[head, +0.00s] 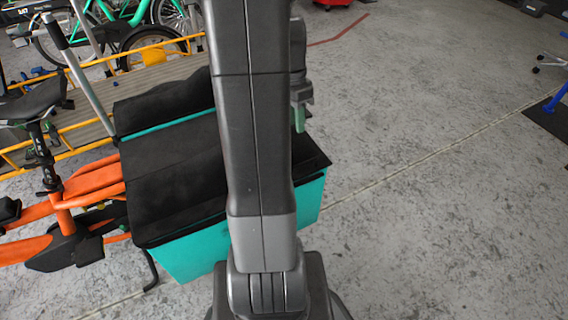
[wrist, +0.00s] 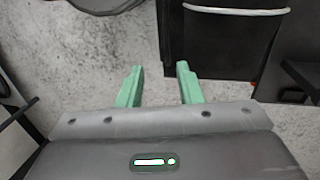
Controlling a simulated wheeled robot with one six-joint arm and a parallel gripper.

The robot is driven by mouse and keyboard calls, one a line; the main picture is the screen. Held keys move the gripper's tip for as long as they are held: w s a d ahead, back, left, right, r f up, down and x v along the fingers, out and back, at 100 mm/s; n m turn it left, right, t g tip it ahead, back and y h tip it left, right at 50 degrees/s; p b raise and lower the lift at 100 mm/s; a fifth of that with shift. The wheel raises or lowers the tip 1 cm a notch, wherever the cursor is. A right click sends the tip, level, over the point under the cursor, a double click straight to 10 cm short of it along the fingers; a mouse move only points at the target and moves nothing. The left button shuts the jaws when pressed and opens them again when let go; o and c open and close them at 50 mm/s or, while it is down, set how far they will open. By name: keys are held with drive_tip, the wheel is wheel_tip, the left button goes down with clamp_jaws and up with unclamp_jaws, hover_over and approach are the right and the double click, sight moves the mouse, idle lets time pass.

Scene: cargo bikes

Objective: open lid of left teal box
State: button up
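The teal box (head: 186,258) is at the left of centre in the head view, at the front of an orange cargo bike. Its black lid (head: 170,180) lies down over the top. My arm hides the middle of the box and lid. My gripper (head: 299,120) shows only partly behind my arm, above the lid's right end in the picture; its height above it is unclear. In the wrist view my gripper (wrist: 159,82) has its two green fingers apart with nothing between them, over grey floor.
The orange bike frame (head: 62,218) and black saddle (head: 35,100) stand left of the box. A yellow-edged ramp (head: 130,88) and a green bike (head: 150,25) are behind. A black panel with a pale bar (wrist: 225,50) is ahead in the wrist view.

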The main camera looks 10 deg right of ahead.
drive_tip(key=f+b, duration=0.1)
drive_tip(key=f, duration=0.4)
drive_tip(key=s+f+b, duration=0.1)
drive_tip(key=f, duration=0.3)
drive_tip(key=f+b, duration=0.1)
drive_tip(key=f, duration=0.4)
drive_tip(key=shift+s+d+f, duration=0.2)
drive_tip(key=shift+f, duration=0.15)
clamp_jaws()
